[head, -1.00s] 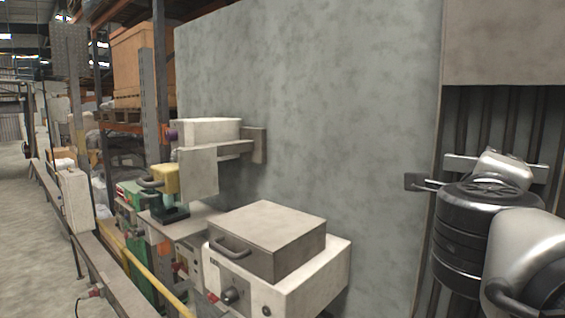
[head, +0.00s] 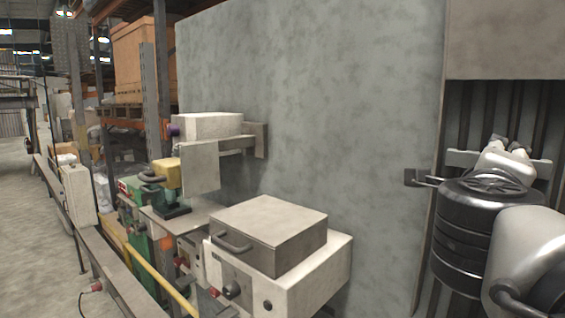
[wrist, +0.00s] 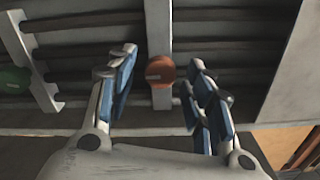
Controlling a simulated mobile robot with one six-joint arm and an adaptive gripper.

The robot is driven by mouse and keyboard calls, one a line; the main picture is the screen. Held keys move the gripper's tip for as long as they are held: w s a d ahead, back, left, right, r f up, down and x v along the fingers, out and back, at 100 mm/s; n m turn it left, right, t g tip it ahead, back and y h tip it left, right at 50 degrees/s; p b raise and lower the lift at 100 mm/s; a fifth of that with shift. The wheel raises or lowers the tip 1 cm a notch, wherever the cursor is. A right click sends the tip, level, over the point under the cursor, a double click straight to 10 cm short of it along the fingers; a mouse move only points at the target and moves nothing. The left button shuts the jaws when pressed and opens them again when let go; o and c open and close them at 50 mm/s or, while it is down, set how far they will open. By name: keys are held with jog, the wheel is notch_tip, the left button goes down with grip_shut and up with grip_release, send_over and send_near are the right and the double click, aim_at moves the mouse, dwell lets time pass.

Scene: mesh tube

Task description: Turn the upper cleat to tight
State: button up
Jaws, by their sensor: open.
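My gripper (wrist: 161,60) is open in the wrist view, with blue-padded fingers spread to either side. An orange-red round knob (wrist: 160,73) shows between the fingers, on a pale bar (wrist: 158,30). I cannot tell whether the fingers touch it, and it looks free of their grip. A green knob (wrist: 14,79) sits on another pale bar at the left edge. I cannot tell from the pictures which knob is the upper cleat. In the head view my gripper (head: 508,146) is small and partly hidden by my arm, in front of a pale crossbar (head: 458,158).
Dark ribs (head: 486,110) run behind the crossbar, beside a large grey-green panel (head: 320,110). A pale box with a handle (head: 265,235) stands on a machine at lower centre. A dark bracket (head: 411,178) sticks out left of my arm.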

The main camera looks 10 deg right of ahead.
jog(key=v, duration=1.1)
jog(key=shift+s+a, duration=0.15)
